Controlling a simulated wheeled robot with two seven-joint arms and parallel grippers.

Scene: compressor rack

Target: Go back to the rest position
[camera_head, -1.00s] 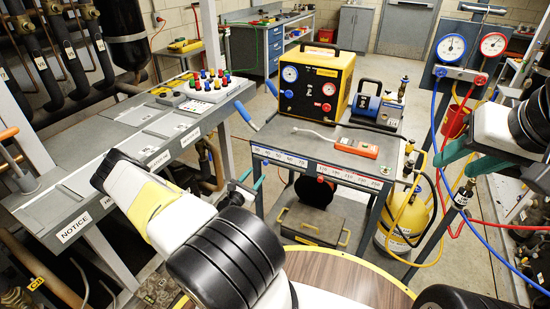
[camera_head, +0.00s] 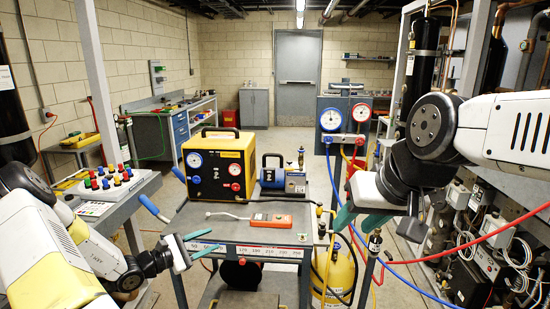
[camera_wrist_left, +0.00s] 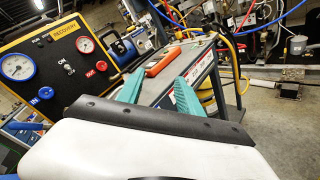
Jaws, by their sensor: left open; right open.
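My left gripper (camera_head: 190,249) is open and empty, with teal fingers in front of the left front corner of the grey cart (camera_head: 185,222). In the left wrist view its two teal fingers (camera_wrist_left: 158,92) stand apart with nothing between them. My right gripper (camera_head: 357,222) is open and empty at the cart's right side, its teal fingers spread. The yellow recovery machine (camera_head: 218,165) stands on the cart, and it also shows in the left wrist view (camera_wrist_left: 68,60). An orange handheld detector (camera_head: 271,220) lies on the cart's front part.
A blue vacuum pump (camera_head: 282,180) stands on the cart beside the recovery machine. A gauge manifold (camera_head: 346,118) with hoses hangs behind the cart. A yellow cylinder (camera_head: 334,268) stands below on the right. A bench with coloured caps (camera_head: 108,180) is at left. Open floor lies towards the door (camera_head: 298,78).

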